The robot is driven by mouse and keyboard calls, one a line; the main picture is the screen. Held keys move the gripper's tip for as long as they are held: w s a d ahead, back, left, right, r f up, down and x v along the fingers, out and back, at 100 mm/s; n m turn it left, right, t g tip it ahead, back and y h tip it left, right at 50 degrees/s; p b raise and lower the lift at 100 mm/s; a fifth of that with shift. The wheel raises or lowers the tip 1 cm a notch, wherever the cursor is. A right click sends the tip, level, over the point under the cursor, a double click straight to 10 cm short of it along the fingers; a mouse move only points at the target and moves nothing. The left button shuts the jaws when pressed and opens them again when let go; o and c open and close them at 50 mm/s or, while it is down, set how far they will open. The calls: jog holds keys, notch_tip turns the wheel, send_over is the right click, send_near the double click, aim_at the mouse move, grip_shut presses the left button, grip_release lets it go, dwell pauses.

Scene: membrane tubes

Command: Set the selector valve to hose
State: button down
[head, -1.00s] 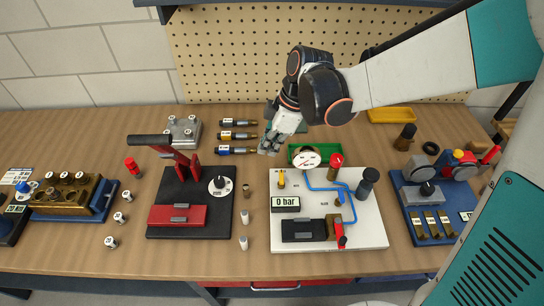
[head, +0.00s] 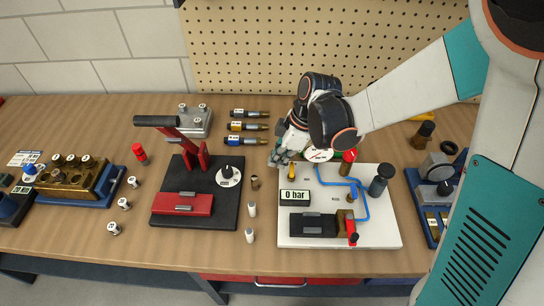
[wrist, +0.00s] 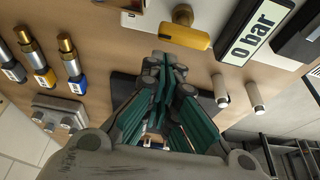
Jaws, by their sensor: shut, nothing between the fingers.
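The white panel (head: 300,235) lies on the bench with a "0 bar" display (head: 295,196), blue tubing (head: 361,200) and several valves. A yellow lever (head: 291,172) stands at its upper left; it shows larger in the wrist view (wrist: 184,36). A red knob (head: 349,156) is at the panel's top and a red lever (head: 353,236) at its front. I cannot read which valve is labelled selector or hose. My gripper (head: 276,160) is shut and empty, just left of and behind the yellow lever, apart from it in the wrist view (wrist: 170,66).
A black press with a red handle (head: 200,160) stands left of the panel. Small vials (head: 252,209) stand between them. Several coloured cylinders (head: 246,127) lie behind. A dark knob post (head: 379,183) rises at the panel's right. The front bench strip is clear.

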jog(key=shift+d, duration=0.5)
